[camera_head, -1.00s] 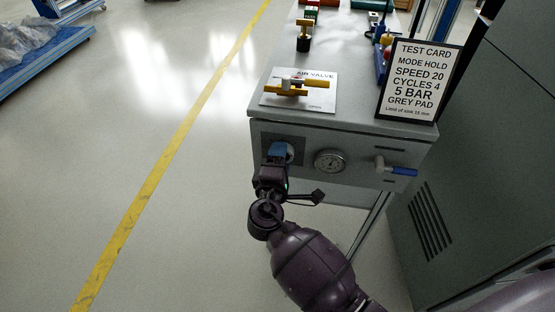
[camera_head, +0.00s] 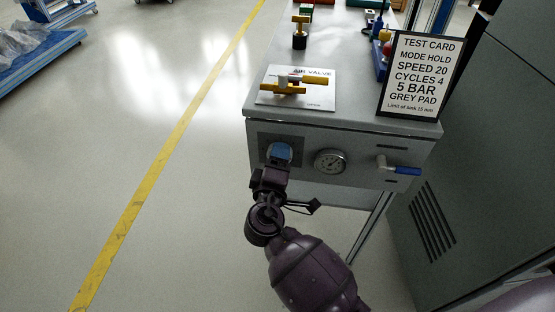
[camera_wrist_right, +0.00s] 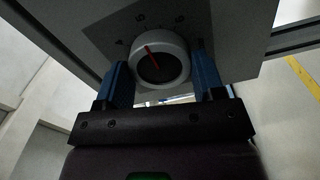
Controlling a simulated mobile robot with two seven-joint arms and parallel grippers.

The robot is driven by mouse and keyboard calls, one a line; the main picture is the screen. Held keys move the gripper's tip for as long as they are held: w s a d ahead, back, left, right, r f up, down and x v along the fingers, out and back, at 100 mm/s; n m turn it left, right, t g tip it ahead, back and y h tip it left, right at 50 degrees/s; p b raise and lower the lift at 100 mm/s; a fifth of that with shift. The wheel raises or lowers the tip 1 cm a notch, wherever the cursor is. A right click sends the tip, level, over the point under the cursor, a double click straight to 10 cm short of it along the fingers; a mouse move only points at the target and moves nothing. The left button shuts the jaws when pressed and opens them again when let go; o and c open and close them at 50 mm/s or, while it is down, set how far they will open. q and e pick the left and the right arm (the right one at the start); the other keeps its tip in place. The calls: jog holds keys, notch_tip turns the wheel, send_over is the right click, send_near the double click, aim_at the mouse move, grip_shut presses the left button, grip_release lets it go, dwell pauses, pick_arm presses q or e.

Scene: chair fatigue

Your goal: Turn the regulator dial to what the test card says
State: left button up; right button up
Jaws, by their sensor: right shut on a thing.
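The regulator dial (camera_wrist_right: 161,61) is a round light-rimmed knob with a dark face and a red pointer line. In the right wrist view it sits between the blue fingers of my right gripper (camera_wrist_right: 160,75), which is shut on it. The pointer leans up and left, near the mark that looks like 5; the marks are dim. In the head view the right gripper (camera_head: 279,153) is at the left of the cabinet front, and its fingers mostly hide the dial. The test card (camera_head: 420,76) reads 5 BAR. My left gripper is out of view.
A round pressure gauge (camera_head: 330,162) and a blue-handled lever (camera_head: 405,170) are right of the dial. A yellow valve handle (camera_head: 290,87) lies on an AIR VALVE plate on top. A grey cabinet (camera_head: 480,180) stands at the right. Open floor lies left.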

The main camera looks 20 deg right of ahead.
jog(key=o, duration=0.9)
jog(key=p+v, duration=0.1)
jog(key=v, duration=1)
jog(key=shift+w, duration=0.1)
